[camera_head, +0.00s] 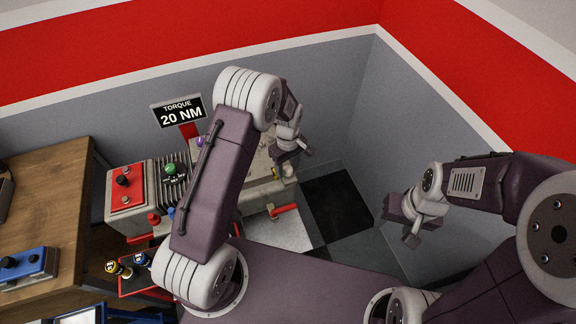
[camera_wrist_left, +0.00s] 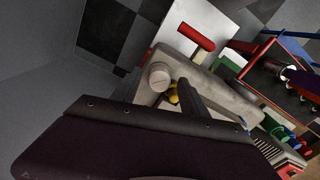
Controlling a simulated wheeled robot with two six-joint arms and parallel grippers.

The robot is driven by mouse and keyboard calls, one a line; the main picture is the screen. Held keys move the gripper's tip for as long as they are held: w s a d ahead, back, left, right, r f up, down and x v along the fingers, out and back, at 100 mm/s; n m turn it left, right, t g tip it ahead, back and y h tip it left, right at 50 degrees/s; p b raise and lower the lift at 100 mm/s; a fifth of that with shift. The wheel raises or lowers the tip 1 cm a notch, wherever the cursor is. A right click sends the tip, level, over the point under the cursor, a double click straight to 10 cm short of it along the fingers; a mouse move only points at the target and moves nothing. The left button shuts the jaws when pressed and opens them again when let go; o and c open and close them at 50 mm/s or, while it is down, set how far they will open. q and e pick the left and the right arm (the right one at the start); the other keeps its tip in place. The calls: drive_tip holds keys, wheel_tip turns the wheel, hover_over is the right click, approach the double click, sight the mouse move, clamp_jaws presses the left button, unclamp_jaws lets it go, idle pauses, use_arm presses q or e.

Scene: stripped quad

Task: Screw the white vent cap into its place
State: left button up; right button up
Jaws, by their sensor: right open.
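The white vent cap seems to be the pale round piece (camera_wrist_left: 158,76) in the left wrist view, between the dark fingers of my left gripper (camera_wrist_left: 162,86) and near the corner of a grey machine block. A small yellow part (camera_wrist_left: 173,93) shows beside it. In the head view my left gripper (camera_head: 284,158) is over the right end of the block, with a pale piece (camera_head: 289,174) just below it. I cannot tell whether its fingers touch the cap. The cap's seat is hidden. My right gripper (camera_head: 408,227) is open and empty, off to the right.
A red handle (camera_head: 284,209) sticks out from the block's near side. A wooden bench (camera_head: 50,200) is far left. Grey walls close off the back and right.

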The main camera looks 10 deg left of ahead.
sight(288, 168)
use_arm(q)
wheel_tip(288, 168, up, 8)
drive_tip(key=shift+r+b, duration=0.1)
drive_tip(key=shift+b, duration=0.85)
drive_tip(key=shift+r, duration=0.45)
drive_tip(key=s+a+f+m+b, duration=0.1)
drive_tip(key=s+a+m, duration=0.1)
drive_tip(key=s+m, duration=0.3)
drive_tip(key=s+a+f+m+t+b, duration=0.1)
drive_tip(key=s+m, duration=0.4)
drive_tip(key=s, duration=0.7)
drive_tip(key=shift+s+a+b, duration=0.35)
drive_tip(key=shift+a+b, duration=0.3)
drive_tip(key=shift+b, duration=0.05)
